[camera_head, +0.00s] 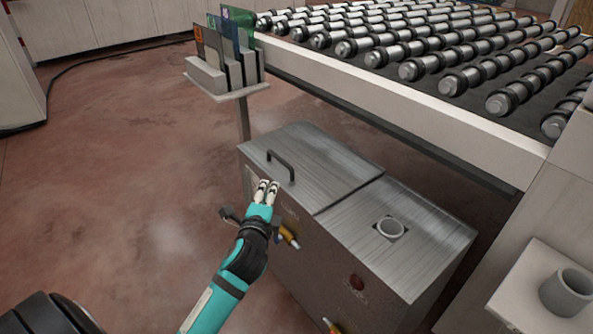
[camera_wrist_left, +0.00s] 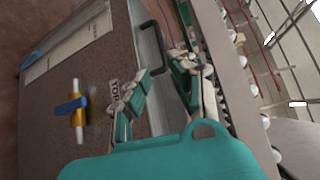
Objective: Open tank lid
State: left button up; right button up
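The metal tank (camera_head: 345,248) stands on the floor under the roller table. Its lid (camera_head: 318,156) lies flat and closed on the left part of the top. A dark bar handle (camera_head: 281,165) stands near the lid's left edge, and it also shows in the left wrist view (camera_wrist_left: 156,42). My left gripper (camera_head: 265,187) is at the tank's front upper edge, just short of the handle. My right gripper is in neither view.
The roller table (camera_head: 400,90) overhangs the tank's back side. A small stand (camera_head: 227,88) with coloured plates is behind the tank. A pipe opening (camera_head: 391,228) is on the tank's right top.

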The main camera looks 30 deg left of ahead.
pick_arm(q)
jog(key=b, duration=0.2)
send_near(280, 158)
jog(key=w+a+f, duration=0.1)
jog(key=w, duration=0.1)
jog(key=b+x, duration=0.1)
jog(key=x, duration=0.6)
jog(key=shift+w, duration=0.1)
jog(key=shift+w+a, duration=0.2)
jog(key=shift+w, duration=0.2)
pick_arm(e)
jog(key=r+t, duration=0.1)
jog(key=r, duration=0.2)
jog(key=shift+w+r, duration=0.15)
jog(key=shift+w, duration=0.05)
pick_arm(q)
jog(key=shift+f, duration=0.1)
grip_shut()
